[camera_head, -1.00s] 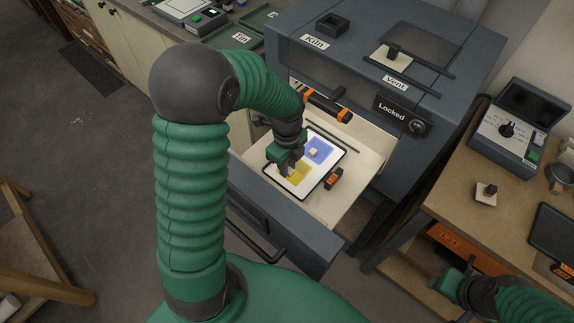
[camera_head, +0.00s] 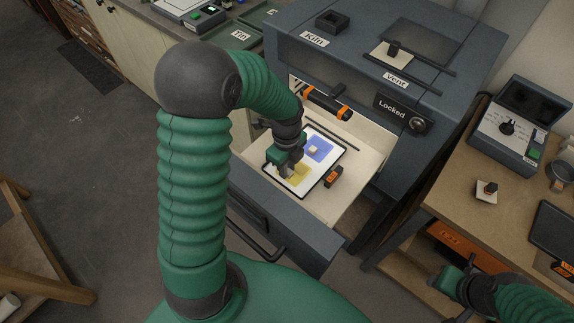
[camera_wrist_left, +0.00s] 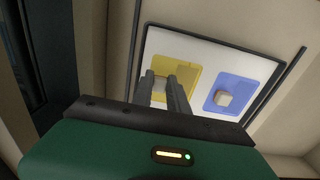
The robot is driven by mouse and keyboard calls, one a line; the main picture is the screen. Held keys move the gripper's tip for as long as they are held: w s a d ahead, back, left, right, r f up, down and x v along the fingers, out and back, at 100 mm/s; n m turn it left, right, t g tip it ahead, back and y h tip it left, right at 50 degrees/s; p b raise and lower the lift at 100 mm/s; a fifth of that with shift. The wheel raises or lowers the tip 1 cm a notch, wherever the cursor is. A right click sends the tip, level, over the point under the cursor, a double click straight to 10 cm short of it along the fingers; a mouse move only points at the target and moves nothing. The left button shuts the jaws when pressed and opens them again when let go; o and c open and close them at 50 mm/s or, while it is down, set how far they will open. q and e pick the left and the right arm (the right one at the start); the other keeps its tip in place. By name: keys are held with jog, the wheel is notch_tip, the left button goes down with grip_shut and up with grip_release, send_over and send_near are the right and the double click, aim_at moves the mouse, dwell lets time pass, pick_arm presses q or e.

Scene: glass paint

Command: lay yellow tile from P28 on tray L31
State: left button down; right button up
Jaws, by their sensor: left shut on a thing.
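A white tray with a dark rim (camera_head: 317,172) lies in the pulled-out drawer of the kiln. A yellow tile (camera_head: 299,176) is at its near-left part; it also shows in the left wrist view (camera_wrist_left: 186,70). A blue tile (camera_head: 321,150) with a pale knob (camera_wrist_left: 222,98) is on the same tray. My left gripper (camera_head: 291,170) is over the yellow tile. In the left wrist view its fingers (camera_wrist_left: 163,92) are shut on the tile's pale knob. I cannot tell whether the tile touches the tray. My right gripper (camera_head: 452,274) is at the lower right, away from the tray.
The drawer (camera_head: 330,210) has walls around the tray and a small orange-labelled block (camera_head: 333,177) beside it. The kiln (camera_head: 370,60) stands behind, with a Locked panel (camera_head: 400,114). At right, a wooden bench (camera_head: 460,185) holds a box with a dial (camera_head: 510,130).

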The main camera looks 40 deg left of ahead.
dwell(0.4)
pick_arm(q)
jog(key=c, duration=1.2)
grip_release()
notch_tip(320, 180, up, 7)
jog(key=p, duration=0.7)
jog(key=shift+p, duration=0.4)
